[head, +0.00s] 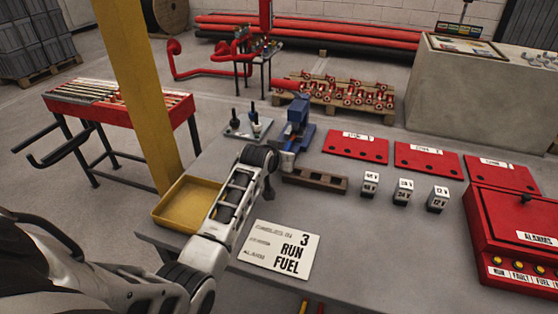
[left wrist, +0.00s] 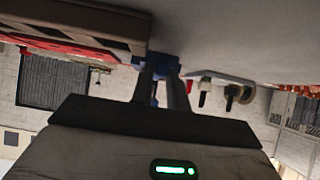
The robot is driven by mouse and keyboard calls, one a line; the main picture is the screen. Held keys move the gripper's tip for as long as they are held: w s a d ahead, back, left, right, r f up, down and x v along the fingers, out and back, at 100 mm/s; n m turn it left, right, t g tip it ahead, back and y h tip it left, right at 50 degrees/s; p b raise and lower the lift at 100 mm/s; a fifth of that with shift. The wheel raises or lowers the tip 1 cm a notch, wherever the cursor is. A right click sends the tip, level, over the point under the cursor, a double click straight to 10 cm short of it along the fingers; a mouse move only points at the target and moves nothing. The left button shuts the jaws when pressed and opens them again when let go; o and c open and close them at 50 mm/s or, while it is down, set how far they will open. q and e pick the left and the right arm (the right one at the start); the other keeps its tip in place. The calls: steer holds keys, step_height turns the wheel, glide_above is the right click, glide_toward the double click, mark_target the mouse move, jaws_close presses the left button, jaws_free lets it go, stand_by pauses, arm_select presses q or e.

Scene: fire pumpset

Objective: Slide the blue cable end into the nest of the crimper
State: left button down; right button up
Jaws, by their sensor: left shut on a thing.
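The blue crimper (head: 298,115) stands upright on the grey table in the head view. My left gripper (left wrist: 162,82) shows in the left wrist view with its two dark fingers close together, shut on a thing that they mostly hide. Blue parts (left wrist: 163,62) show just at and beyond the fingertips; I cannot tell cable end from crimper there. In the head view my left arm reaches to the crimper's near side, and its wrist hides part of the area. The nest and the cable end cannot be made out. My right gripper is not in view.
A brown slotted rack (head: 315,180) lies right beside the crimper's near side. A grey plate with dark posts (head: 246,126) is to its left. A yellow tray (head: 182,212), a label card (head: 280,250), small blocks (head: 404,192) and red plates (head: 356,147) lie around it.

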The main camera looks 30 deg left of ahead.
arm_select(q)
steer(key=shift+w+a+b, duration=0.15)
steer(key=shift+w+b, duration=0.2)
steer(key=shift+w, duration=0.25)
steer(key=shift+w+a+b, duration=0.15)
steer(key=shift+w+b, duration=0.15)
steer(key=shift+w, duration=0.25)
steer(key=c, duration=1.3)
jaws_free()
steer(key=p+v, duration=0.1)
steer(key=v, duration=1.5)
steer(key=shift+p, duration=0.35)
steer(key=shift+d, duration=0.1)
